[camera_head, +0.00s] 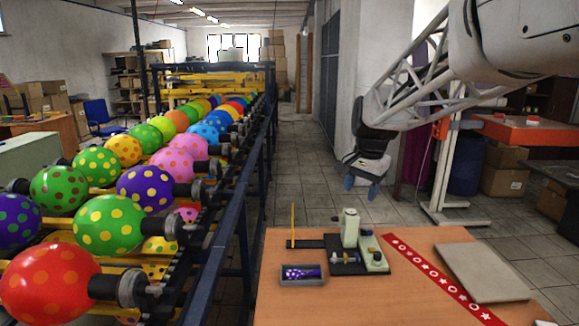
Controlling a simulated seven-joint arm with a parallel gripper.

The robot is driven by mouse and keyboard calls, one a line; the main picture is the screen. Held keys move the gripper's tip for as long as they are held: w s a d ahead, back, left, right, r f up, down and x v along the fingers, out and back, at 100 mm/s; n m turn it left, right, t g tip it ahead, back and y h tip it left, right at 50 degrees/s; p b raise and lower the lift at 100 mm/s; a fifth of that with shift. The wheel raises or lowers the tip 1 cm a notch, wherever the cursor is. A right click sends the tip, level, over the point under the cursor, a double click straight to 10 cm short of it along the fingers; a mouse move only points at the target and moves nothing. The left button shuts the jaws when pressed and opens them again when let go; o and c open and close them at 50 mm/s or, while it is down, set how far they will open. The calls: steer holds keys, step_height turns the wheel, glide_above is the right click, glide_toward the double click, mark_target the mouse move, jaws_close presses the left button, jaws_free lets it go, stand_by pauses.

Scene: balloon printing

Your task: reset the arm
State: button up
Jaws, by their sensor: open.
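A large white rounded part, which looks like a link of my arm (525,40), fills the upper right corner of the head view.
On the table are a small printing device (352,245), a grey tray (303,281) with a purple patterned item, a red patterned strip (440,280) and a flat grey board (482,272). A conveyor (225,250) with several dotted balloons (108,224) runs along the left.

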steer(key=s+f+n, duration=0.2)
steer(key=s+f, duration=0.1)
steer(key=s, duration=0.8)
steer(key=s+f+n, duration=0.3)
steer(key=s, duration=0.9)
steer(key=s+f+n+t+h, duration=0.1)
steer(key=s+f+n, duration=0.1)
steer(key=s, duration=1)
steer(key=shift+s+d+f, duration=0.2)
steer(key=shift+d+f, duration=0.25)
steer(key=shift+f, duration=0.3)
steer(key=shift+o, duration=0.3)
steer(key=shift+w, duration=0.15)
